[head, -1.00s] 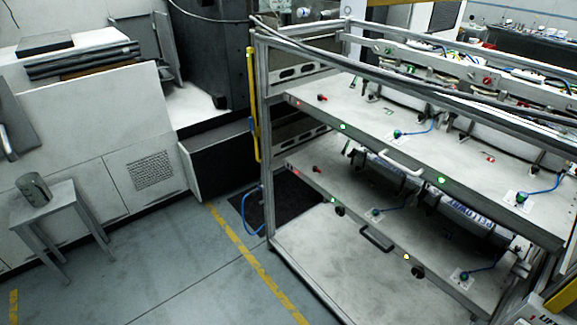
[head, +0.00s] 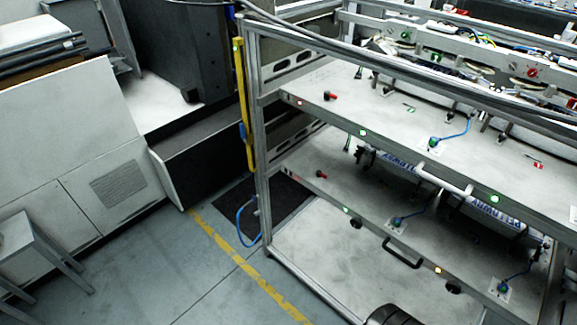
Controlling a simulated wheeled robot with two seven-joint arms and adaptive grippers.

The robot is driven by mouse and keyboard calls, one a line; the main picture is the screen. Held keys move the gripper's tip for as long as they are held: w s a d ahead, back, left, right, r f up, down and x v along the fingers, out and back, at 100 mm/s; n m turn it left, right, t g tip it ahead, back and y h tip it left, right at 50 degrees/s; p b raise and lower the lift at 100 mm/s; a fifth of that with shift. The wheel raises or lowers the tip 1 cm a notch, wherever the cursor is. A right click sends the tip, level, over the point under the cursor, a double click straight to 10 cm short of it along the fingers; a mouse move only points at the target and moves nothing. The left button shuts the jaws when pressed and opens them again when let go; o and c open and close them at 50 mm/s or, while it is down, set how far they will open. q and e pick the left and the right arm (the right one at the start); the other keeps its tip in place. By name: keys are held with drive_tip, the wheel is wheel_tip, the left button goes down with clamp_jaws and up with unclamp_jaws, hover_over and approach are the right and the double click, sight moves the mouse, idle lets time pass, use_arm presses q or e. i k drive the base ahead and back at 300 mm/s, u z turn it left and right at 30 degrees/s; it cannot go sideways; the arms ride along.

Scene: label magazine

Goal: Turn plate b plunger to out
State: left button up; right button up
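A metal rack holds an upper plate (head: 385,118) with a white handle (head: 445,180) and a lower plate (head: 350,195) with a black handle (head: 402,253). I cannot read which one is plate b. Each plate has a small red-topped knob near its left end, an upper one (head: 330,96) and a lower one (head: 321,174). Dark round knobs sit on the lower plate's front edge, one left (head: 355,223) and one right (head: 453,286). Which of these is the plunger, and its position, I cannot tell. Neither of my grippers can be made out.
Green-topped fittings with blue cables stand on the upper plate (head: 433,142) and lower plate (head: 397,222). Green, red and orange lights dot the front edges. A yellow upright bar (head: 243,105) flanks the rack's left post. A grey stool (head: 30,245) stands left; the floor between is clear.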

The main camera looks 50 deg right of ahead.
sight(319, 173)
drive_tip(key=z, duration=0.05)
drive_tip(key=i, duration=0.9)
drive_tip(key=z, duration=1.05)
drive_tip(key=i, duration=0.75)
drive_tip(key=z, duration=0.75)
